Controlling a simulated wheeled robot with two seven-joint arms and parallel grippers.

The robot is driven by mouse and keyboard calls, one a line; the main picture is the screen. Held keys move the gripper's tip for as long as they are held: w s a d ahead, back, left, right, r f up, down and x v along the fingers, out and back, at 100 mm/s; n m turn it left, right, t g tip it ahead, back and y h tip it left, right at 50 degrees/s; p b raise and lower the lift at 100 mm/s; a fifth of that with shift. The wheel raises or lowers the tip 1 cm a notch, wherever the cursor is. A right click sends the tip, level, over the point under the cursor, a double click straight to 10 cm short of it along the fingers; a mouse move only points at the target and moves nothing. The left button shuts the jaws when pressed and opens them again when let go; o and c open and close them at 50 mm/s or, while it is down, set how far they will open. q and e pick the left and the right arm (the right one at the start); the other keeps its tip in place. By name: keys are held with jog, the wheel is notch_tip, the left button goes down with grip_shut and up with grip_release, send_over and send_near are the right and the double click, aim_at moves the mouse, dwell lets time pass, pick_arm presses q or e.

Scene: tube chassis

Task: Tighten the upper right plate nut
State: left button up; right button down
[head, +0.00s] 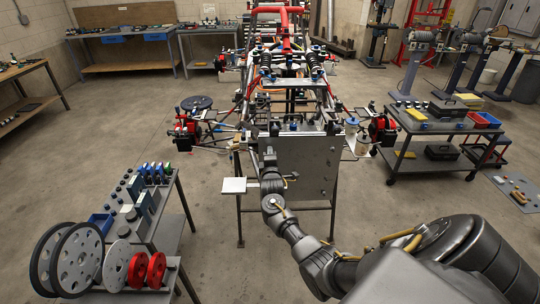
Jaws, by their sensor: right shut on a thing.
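A grey metal plate (312,165) stands upright at the near end of the tube chassis (285,70). Small dark marks that may be fasteners show on its face, too small to tell apart. The upper right plate nut cannot be made out clearly. My right arm comes in from the lower right, and my right gripper (270,158) is at the plate's upper left edge in the picture. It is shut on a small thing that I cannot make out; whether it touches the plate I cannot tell. My left gripper is not in view.
A bench with wheels and discs (80,258) stands at the left front. A dark cart (436,125) with red and blue bins stands at the right. A small pale tray (233,186) sits left of my right gripper. The floor between is clear.

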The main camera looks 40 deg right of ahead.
jog(key=shift+f+m+b, duration=0.2)
jog(key=shift+m+b, duration=0.85)
jog(key=shift+m, duration=5.65)
jog(key=c, duration=1.5)
grip_release()
jog(key=shift+c, duration=0.2)
jog(key=shift+o, duration=0.9)
jog(key=shift+r, duration=0.15)
jog(key=b+v, duration=0.2)
jog(key=v, duration=0.9)
jog(key=shift+w, duration=0.1)
